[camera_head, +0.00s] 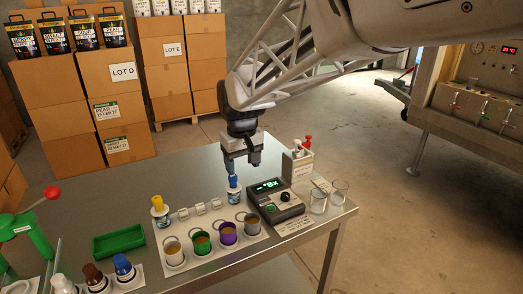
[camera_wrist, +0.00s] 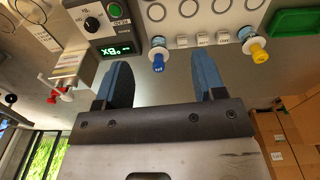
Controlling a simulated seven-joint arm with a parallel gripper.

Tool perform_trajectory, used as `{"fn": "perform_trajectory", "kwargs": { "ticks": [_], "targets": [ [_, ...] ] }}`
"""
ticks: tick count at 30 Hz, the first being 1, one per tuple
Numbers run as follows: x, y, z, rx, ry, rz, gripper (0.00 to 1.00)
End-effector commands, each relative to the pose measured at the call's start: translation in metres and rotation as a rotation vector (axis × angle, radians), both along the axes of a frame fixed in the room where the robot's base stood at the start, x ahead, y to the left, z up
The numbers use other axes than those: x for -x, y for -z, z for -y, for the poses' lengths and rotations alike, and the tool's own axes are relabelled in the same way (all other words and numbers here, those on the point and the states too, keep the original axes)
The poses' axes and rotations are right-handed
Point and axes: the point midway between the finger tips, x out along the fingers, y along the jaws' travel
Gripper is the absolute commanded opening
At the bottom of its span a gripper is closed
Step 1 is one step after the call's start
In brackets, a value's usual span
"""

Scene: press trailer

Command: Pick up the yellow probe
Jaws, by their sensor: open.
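The yellow probe (camera_head: 158,206) stands upright in a pale holder at the left end of the mat on the metal table. It also shows in the wrist view (camera_wrist: 257,52), to the right of my fingers. A blue probe (camera_head: 233,186) stands beside the meter, just below my gripper; in the wrist view the blue probe (camera_wrist: 158,60) appears between the fingertips. My gripper (camera_head: 242,168) points down, open and empty, above the back of the table. Its two blue-grey fingers (camera_wrist: 161,66) are spread apart in the wrist view. The yellow probe is well to the left of my gripper in the head view.
Several cups (camera_head: 201,243) stand on the mat before small white blocks (camera_head: 200,208). A meter with a green display (camera_head: 272,198) and a box with red-handled tools (camera_head: 297,163) are at right. Clear glasses (camera_head: 319,201) stand near the right edge. A green tray (camera_head: 118,242) lies left.

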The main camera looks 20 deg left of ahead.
Motion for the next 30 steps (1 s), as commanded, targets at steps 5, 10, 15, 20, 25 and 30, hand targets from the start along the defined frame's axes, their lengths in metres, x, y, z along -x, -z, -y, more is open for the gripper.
{"fn": "perform_trajectory", "kwargs": {
  "ticks": [5, 10, 15, 20, 25, 30],
  "targets": [
    [0.004, 0.02, -0.074, 0.014, -0.101, -0.016, 0.63],
    [0.015, 0.04, -0.142, 0.027, -0.193, -0.029, 0.63],
    [0.033, 0.062, -0.205, 0.04, -0.279, -0.04, 0.63],
    [0.048, 0.077, -0.245, 0.048, -0.334, -0.046, 0.63],
    [0.056, 0.084, -0.263, 0.052, -0.36, -0.049, 0.63],
    [0.057, 0.085, -0.265, 0.052, -0.363, -0.049, 0.63]
  ]
}}
